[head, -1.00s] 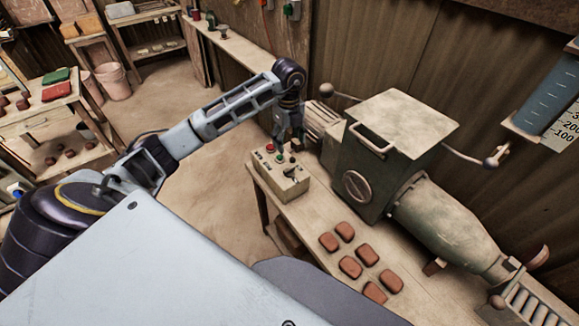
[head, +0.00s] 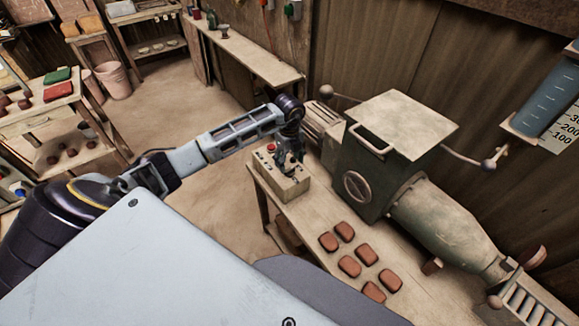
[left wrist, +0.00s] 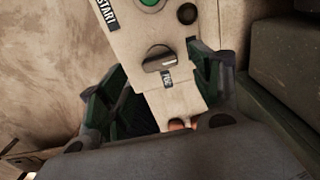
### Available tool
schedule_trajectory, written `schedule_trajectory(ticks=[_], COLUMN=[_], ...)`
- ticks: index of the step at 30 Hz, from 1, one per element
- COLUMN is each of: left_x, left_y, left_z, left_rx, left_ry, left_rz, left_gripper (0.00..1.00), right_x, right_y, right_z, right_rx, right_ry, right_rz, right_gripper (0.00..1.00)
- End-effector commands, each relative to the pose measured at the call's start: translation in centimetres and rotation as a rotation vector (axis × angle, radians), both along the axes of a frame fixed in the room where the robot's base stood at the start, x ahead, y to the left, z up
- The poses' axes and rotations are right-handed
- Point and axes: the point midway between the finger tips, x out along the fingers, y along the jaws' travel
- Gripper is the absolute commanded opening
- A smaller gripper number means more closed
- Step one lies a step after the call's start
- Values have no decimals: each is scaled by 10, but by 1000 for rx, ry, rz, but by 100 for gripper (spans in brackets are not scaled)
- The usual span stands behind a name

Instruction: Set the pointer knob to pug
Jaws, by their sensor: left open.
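The control box (head: 285,187) stands on the near left end of the bench, with a red button on top in the head view. In the left wrist view its pale panel shows a START label, a green button (left wrist: 150,3) and the dark pointer knob (left wrist: 159,61). My left gripper (head: 287,160) is over the box, open. In the left wrist view its green-lined fingers (left wrist: 157,68) stand either side of the panel, apart from the knob. My right gripper is out of view.
A green-grey machine (head: 385,165) with a lidded hopper and barrel stands right behind the box. Several red-brown tiles (head: 367,254) lie on the bench right of the box. A second black knob (left wrist: 187,13) sits near the green button. Open floor lies left of the bench.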

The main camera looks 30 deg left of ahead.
Motion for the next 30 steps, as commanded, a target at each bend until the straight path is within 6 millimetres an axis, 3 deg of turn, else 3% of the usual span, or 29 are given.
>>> schedule_trajectory(ticks=[9, 22, 30], left_x=[-1, 0, 0], left_y=[0, 0, 0], left_z=[-33, -39, -39], left_rx=[0, 0, 0], left_ry=[2, 1, 1], left_rz=[0, -1, -1], left_gripper=[64, 64, 31], right_x=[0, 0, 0], right_y=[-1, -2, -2], right_z=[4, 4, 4], right_rx=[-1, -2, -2], right_ry=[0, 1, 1], right_rz=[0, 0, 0], right_gripper=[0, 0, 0])
